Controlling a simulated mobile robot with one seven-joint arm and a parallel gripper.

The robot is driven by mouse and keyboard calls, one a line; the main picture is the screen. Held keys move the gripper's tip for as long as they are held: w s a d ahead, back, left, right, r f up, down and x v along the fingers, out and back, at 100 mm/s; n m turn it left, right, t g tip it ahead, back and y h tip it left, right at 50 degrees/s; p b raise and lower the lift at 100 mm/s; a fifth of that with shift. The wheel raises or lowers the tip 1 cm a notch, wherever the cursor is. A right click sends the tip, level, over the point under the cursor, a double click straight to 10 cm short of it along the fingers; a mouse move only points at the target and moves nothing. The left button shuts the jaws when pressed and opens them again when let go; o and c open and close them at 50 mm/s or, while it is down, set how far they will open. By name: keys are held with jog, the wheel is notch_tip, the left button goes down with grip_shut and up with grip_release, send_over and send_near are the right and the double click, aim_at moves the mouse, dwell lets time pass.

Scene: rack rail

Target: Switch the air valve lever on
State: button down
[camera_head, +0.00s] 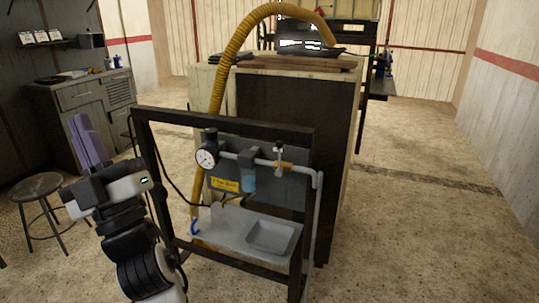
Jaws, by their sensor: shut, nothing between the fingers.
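The air valve (286,166) looks brass-coloured and sits on a grey pipe across the panel of a dark rack frame (225,120). The fingers are together and hold nothing. My gripper is well apart from the lever, with the gauge between them in the picture.
A round gauge (207,158), a filter with a blue bowl (249,181) and a yellow label (225,184) are on the panel. A grey tray (232,235) sits below. A yellow hose (229,62) arches over the wooden cabinet (348,130). A stool (38,184) stands left. Floor at right is clear.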

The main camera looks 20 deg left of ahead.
aim_at(279, 159)
jog(key=w+a+f+m+t+h, duration=0.15)
jog(key=w+f+t+h, duration=0.25)
jog(key=w+h, duration=0.4)
jog(key=w+a+f+m+t+h, duration=0.1)
jog(key=w+f+m+t+h, duration=0.1)
jog(key=w+f+t+h, duration=0.5)
jog(key=w+d+f+g+h, duration=0.2)
jog(key=w+d+f+h, duration=0.2)
jog(key=w, duration=0.4)
jog(key=w+d+f+m+g+h+p, duration=0.1)
jog(key=w+d+f+g+h, duration=0.2)
jog(key=w+d+f+h, duration=0.2)
jog(key=w+f+h, duration=0.2)
jog(key=w+h, duration=0.1)
jog(key=h, duration=0.1)
jog(key=shift+w+d+f+p, duration=0.3)
jog(key=w+d+p, duration=0.4)
jog(key=w, duration=0.6)
jog(key=shift+w+d, duration=0.3)
jog(key=shift+d, duration=0.1)
